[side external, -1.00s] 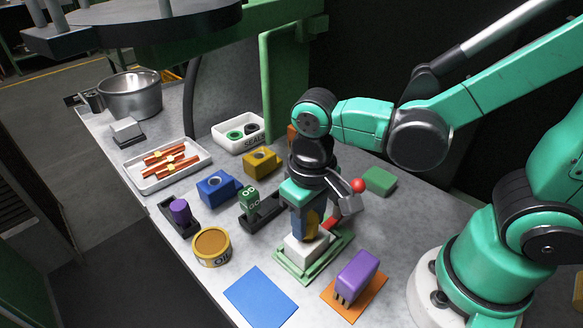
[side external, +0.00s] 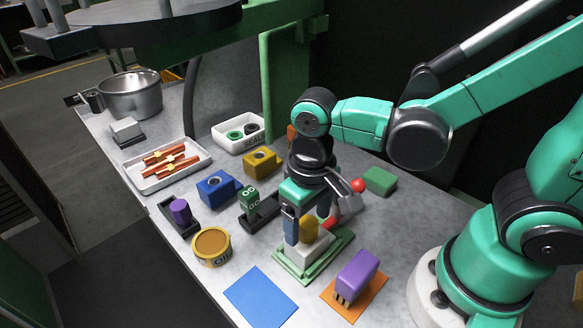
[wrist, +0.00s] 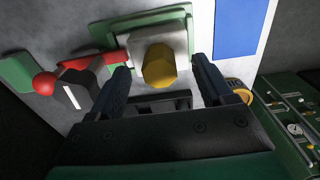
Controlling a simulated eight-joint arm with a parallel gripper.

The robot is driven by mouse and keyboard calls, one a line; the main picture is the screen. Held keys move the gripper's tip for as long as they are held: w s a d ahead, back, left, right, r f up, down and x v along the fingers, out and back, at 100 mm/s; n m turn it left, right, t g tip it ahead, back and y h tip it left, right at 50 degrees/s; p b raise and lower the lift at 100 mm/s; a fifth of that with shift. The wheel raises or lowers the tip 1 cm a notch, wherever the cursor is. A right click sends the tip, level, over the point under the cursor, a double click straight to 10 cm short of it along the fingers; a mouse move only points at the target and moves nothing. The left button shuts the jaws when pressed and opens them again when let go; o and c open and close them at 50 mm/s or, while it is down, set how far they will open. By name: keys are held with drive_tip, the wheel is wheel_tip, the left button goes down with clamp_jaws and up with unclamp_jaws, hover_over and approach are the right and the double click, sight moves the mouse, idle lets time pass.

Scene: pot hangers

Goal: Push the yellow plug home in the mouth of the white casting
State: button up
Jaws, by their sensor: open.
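The yellow plug (side external: 309,228) stands upright at the top of the white casting (side external: 306,251); how deep it sits in the mouth I cannot tell. The casting rests in a green fixture (side external: 290,266) with a red-knobbed lever (side external: 358,185). In the wrist view the plug (wrist: 158,68) shows as a yellow faceted knob in front of the white casting (wrist: 176,40). My gripper (side external: 308,222) is over the casting with its fingers apart. In the wrist view my gripper (wrist: 162,72) has one finger on either side of the plug, with gaps between.
A purple block (side external: 357,275) on an orange mat and a blue mat (side external: 260,296) lie in front. An oil tin (side external: 212,245), a green block in a dark holder (side external: 249,200), and blue (side external: 217,188) and yellow (side external: 262,161) blocks stand to the left. A green block (side external: 380,181) is behind right.

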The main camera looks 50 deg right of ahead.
sight(308, 222)
drive_tip(key=shift+r, duration=2.35)
drive_tip(key=w+d+r+t, duration=0.2)
drive_tip(key=w+d+t, duration=0.2)
drive_tip(key=d+t, duration=0.3)
drive_tip(key=shift+d+r, duration=0.25)
drive_tip(key=shift+d, duration=0.5)
